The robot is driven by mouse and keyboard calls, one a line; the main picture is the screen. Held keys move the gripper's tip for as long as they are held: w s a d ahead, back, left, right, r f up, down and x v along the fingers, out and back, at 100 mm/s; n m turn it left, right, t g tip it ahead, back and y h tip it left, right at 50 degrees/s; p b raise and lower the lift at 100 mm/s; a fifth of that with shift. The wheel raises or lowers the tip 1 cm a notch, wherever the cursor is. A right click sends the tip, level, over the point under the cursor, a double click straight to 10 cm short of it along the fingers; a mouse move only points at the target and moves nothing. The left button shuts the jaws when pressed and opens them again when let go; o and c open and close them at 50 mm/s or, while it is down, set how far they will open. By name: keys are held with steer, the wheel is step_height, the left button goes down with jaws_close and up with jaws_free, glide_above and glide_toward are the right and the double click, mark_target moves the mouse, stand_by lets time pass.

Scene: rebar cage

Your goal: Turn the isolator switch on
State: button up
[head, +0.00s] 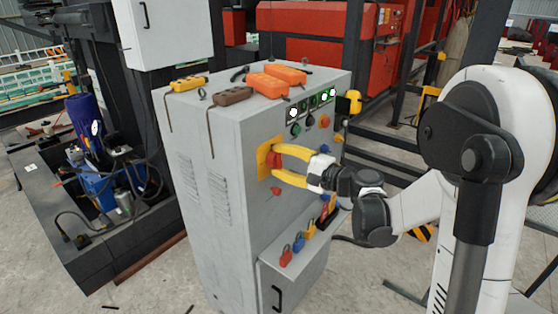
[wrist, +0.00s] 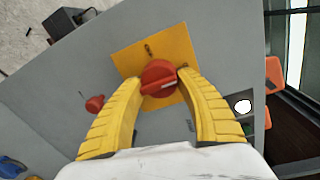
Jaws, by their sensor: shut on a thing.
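The isolator switch is a red rotary knob (head: 274,158) on a yellow plate (head: 262,158) on the front of a grey cabinet. In the wrist view the knob (wrist: 158,78) sits on the yellow plate (wrist: 136,56), with a pale mark running nearly level across its grip. My gripper (head: 277,161) has yellow fingers and is shut on the knob, one finger on each side. In the wrist view my gripper (wrist: 157,81) partly covers the knob's edges and the lower plate.
A smaller red knob (wrist: 95,104) is beside the plate. The cabinet front (head: 232,173) also has lit indicators (head: 317,102) above and coloured padlocks (head: 298,242) below. A red machine (head: 300,36) stands behind.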

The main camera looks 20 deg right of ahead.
steer(key=shift+r, duration=0.1)
steer(key=o, duration=1.2)
steer(key=v, duration=1.2)
